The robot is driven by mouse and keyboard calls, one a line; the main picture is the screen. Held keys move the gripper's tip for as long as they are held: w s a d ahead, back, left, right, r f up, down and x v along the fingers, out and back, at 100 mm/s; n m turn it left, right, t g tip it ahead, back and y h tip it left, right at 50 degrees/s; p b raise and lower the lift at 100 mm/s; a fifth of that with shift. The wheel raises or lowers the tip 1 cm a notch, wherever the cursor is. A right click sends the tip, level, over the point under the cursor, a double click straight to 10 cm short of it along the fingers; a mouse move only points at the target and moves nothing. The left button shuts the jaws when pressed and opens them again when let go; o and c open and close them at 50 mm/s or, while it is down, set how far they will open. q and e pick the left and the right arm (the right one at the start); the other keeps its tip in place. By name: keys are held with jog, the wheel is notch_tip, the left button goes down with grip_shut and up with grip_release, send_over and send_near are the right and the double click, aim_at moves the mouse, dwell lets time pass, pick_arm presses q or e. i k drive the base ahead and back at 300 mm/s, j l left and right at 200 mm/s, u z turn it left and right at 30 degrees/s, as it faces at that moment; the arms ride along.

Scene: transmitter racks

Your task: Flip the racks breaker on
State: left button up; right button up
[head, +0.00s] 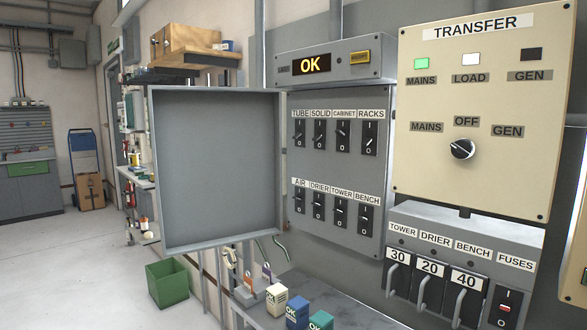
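The racks breaker (370,138) is a black toggle switch under the label RACKS. It is at the right end of the upper row in the grey breaker panel (335,170). Its face has an I mark at the top and an O at the bottom; its small lever is too small for me to tell its position. The panel's grey door (215,170) stands swung open to the left, so the switches are uncovered. Neither of my grippers is in view.
A display reading OK (311,64) is above the panel. The cream TRANSFER box (470,110) stands out at the right, with pull handles (430,285) below it. Small boxes (297,310) stand on a ledge beneath. Open floor (70,270) lies at left.

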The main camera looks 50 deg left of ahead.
aim_at(368, 141)
jog(key=u, duration=1.3)
